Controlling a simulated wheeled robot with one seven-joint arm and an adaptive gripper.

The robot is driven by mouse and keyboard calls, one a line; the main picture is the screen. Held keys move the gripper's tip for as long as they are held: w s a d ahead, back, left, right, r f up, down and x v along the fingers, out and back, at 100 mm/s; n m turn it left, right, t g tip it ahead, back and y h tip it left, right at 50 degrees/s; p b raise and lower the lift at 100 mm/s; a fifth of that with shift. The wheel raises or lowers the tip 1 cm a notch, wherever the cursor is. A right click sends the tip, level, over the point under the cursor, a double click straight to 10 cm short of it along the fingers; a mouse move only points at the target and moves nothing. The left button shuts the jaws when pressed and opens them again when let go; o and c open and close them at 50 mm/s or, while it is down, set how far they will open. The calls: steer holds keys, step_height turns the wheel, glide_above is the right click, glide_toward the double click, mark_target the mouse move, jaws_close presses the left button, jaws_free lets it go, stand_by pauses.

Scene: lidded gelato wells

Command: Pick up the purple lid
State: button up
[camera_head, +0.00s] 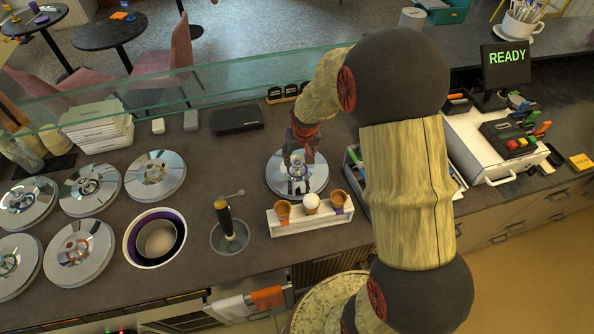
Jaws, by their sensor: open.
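A round shiny silver lid (317,183) lies flat on the counter behind the white cone holder. Its middle is partly hidden by my gripper, with a pale purplish tint at the knob. My gripper (298,168) is open and points down over the middle of this lid, its fingers around or just above the knob; contact cannot be told. An uncovered well (133,232) with a purple inner wall and a pale scoop-like mound stands to the left.
Several lidded wells (90,190) fill the left counter. A cone holder (285,225) stands in front of the lid, and a metal cup with a dark-handled tool (229,234) to its left. A glass guard (225,75) runs behind. A cash register (490,140) stands right.

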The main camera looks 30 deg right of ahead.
mark_target(297, 163)
steer(key=shift+x, duration=2.3)
steer(key=shift+w, duration=0.1)
steer(key=shift+c, duration=0.4)
jaws_close()
